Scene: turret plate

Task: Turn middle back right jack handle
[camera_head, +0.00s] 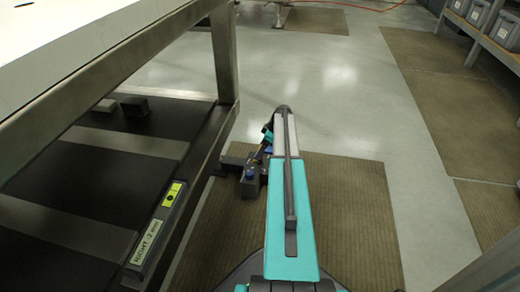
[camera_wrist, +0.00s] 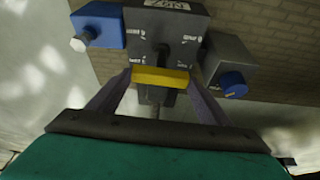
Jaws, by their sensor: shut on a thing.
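In the wrist view, a yellow jack handle (camera_wrist: 160,77) lies across the front of a dark grey jack block (camera_wrist: 165,27) with white markings and a label on top. My gripper (camera_wrist: 159,84) is shut on the yellow handle, with one finger at each end of it. A blue block with a grey knob (camera_wrist: 97,24) is to the left, and a grey block with a blue knob (camera_wrist: 227,67) is to the right. In the head view, the grey jack block with a blue knob (camera_head: 249,180) shows beside the frame, left of my arm, which hides my gripper.
A metal frame (camera_head: 225,60) with a white top (camera_head: 70,30) and dark lower shelf stands on the left. It bears a label reading "RIGHT -2 mm" (camera_head: 146,242). Brown mats (camera_head: 355,200) lie on the pale floor. Shelves with grey bins (camera_head: 478,12) stand at the far right.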

